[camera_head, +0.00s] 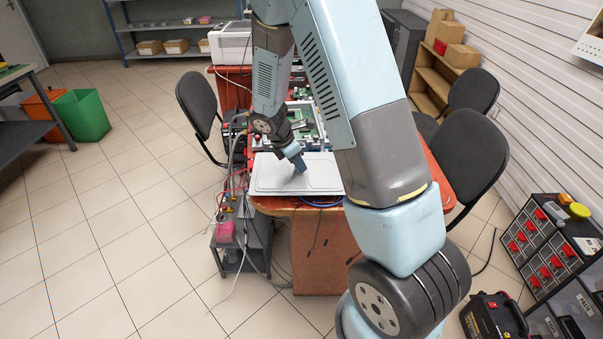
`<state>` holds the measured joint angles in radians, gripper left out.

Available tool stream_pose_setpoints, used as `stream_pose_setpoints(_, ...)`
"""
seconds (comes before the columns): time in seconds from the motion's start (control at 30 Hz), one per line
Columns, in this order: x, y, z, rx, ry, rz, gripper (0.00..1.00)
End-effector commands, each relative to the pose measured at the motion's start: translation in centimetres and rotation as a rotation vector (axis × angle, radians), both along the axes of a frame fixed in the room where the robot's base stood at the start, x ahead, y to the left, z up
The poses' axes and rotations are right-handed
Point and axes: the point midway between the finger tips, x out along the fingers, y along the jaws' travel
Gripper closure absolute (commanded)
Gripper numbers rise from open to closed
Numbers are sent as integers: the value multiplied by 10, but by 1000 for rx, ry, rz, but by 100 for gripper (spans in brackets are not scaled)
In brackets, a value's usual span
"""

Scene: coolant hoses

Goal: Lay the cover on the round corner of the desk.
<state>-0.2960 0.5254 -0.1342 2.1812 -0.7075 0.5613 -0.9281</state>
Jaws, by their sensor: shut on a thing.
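The cover (325,180) looks like a flat white panel with rounded corners and a raised outline, at the near end of the orange desk (305,207). Its near left part reaches close to the desk's rounded near edge. My gripper (300,166) points down at the middle of the cover and is shut on it. The fingertips are small here, and the exact grip is hard to see. My arm hides the cover's right end and much of the desk's right side. I cannot tell whether the cover lies flat on the desk or is held just above it.
Green circuit boards (303,122) and equipment lie on the desk behind the cover. Cables hang at the near edge beside a small grey cart (240,240). Black chairs (200,103) stand on both sides. A drawer rack (545,250) is at right.

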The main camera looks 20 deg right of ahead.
Motion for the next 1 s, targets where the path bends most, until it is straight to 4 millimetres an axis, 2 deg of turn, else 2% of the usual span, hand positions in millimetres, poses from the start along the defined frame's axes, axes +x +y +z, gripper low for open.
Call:
stream_pose_setpoints(0.27, -4, -11, -14, -1, 2, 0, 100)
stream_pose_setpoints(0.5, -4, -10, -42, -1, 2, 1, 100)
stream_pose_setpoints(0.83, -4, -10, -44, -1, -1, 1, 100)
stream_pose_setpoints(0.87, -4, -10, -45, 0, 0, 1, 70)
stream_pose_setpoints(1.0, -4, -10, -44, 0, 0, 1, 57)
